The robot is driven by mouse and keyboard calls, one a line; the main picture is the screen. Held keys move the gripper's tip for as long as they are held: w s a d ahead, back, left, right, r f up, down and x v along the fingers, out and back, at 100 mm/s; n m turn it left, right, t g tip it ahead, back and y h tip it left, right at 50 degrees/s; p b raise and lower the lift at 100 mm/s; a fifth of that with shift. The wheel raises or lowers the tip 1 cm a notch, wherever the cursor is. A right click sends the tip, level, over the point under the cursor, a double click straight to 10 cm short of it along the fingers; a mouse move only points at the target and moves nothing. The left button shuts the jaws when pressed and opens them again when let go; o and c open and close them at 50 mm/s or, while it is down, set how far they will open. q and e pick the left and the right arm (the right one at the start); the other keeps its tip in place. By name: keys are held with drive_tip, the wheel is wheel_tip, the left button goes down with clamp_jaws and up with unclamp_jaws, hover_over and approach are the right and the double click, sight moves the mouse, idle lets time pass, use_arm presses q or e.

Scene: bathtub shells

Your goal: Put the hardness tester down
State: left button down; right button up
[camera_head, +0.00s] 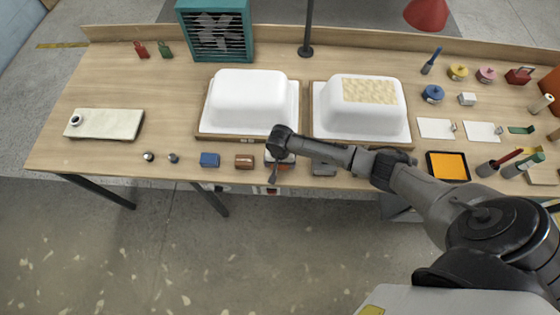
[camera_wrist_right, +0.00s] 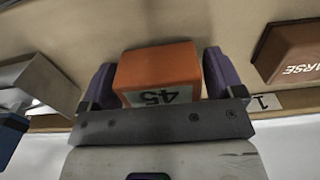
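The hardness tester, an orange block (camera_wrist_right: 157,68) with a pale face reading 45, sits between the two purple fingers of my right gripper (camera_wrist_right: 160,75) in the right wrist view. The fingers lie close along both its sides, and the gripper appears shut on it. In the head view my right gripper (camera_head: 274,172) is at the table's front edge, below the left white tub shell. The arm hides most of the tester there. Whether its underside touches the table cannot be told. My left gripper is not in view.
A brown block marked as coarse (camera_wrist_right: 294,50) and a blue block (camera_head: 210,160) lie left of the gripper in the head view. A grey block (camera_head: 324,168) lies right. Two white tub shells (camera_head: 248,98) (camera_head: 362,112) stand behind. The table's front-left area is mostly clear.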

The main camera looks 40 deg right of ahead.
drive_tip(key=shift+o, duration=0.6)
wheel_tip(320, 180, up, 12)
drive_tip(key=p, duration=0.2)
drive_tip(key=s+a+f+n+t+y, duration=0.2)
drive_tip(key=s+a+n, duration=0.5)
drive_tip(key=s+a, duration=0.45)
drive_tip(key=s+d+r+n+h, duration=0.1)
drive_tip(key=s+d+r+n, duration=0.1)
drive_tip(key=s, duration=0.5)
drive_tip(key=s+d+r+n+t, duration=0.1)
drive_tip(key=s+d+r+n, duration=0.1)
drive_tip(key=s, duration=0.4)
drive_tip(key=shift+s+r+t+h, duration=0.3)
drive_tip(key=shift+s+r+h, duration=0.1)
drive_tip(key=shift+r, duration=0.15)
drive_tip(key=shift+r, duration=0.1)
